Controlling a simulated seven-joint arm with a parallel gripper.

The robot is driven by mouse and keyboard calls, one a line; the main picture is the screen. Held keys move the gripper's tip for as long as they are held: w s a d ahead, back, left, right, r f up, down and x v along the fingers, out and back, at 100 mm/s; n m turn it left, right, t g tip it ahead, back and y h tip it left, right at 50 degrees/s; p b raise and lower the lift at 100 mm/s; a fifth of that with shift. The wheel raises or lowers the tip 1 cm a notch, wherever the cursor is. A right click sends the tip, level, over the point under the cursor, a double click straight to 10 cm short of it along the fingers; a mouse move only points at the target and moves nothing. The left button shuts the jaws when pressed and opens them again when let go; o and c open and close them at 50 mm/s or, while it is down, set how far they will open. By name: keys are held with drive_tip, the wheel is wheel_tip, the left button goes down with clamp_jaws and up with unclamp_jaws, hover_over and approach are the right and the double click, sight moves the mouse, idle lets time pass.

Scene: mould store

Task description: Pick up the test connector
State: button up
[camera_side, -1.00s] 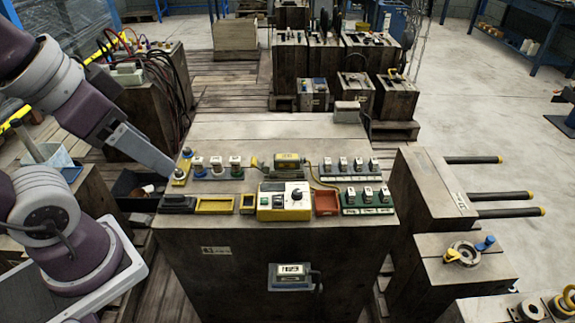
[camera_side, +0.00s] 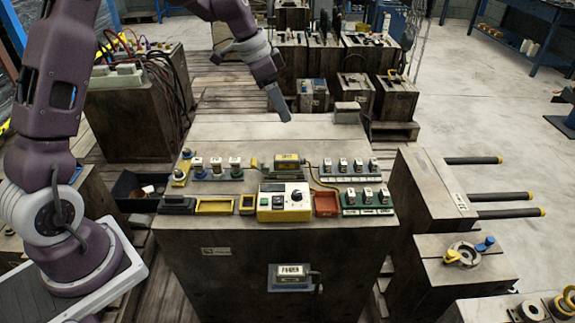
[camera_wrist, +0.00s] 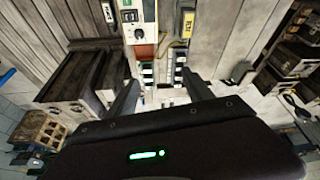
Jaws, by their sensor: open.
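In the wrist view the same yellow block (camera_wrist: 187,24) shows near the top, beside the tester (camera_wrist: 145,35). My gripper (camera_side: 285,117) is above the back of the bench, beyond and apart from the block. In the wrist view its two fingers are spread, with nothing held between them.
White-topped pieces stand in rows on the bench, in a green rack (camera_side: 367,210), a pale strip (camera_side: 350,178) and a blue strip (camera_side: 218,177). A red tray (camera_side: 327,204) and a yellow tray (camera_side: 215,206) flank the tester.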

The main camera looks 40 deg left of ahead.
sight(287, 157)
drive_tip(key=w+a+f, duration=0.2)
drive_tip(key=f, duration=0.4)
drive_tip(key=w+a+f+m, duration=0.1)
drive_tip(key=w+a+f, duration=0.1)
drive_tip(key=f, duration=0.4)
drive_tip(key=w+a+f+m, duration=0.1)
drive_tip(key=w+a+f, duration=0.1)
drive_tip(key=f, duration=0.4)
drive_tip(key=shift+w+a+h, duration=0.15)
drive_tip(key=shift+a+h, duration=0.25)
drive_tip(key=shift+a, duration=0.4)
drive_tip(key=x, duration=0.7)
drive_tip(key=shift+w+f, duration=0.1)
drive_tip(key=shift+f, duration=0.05)
clamp_jaws()
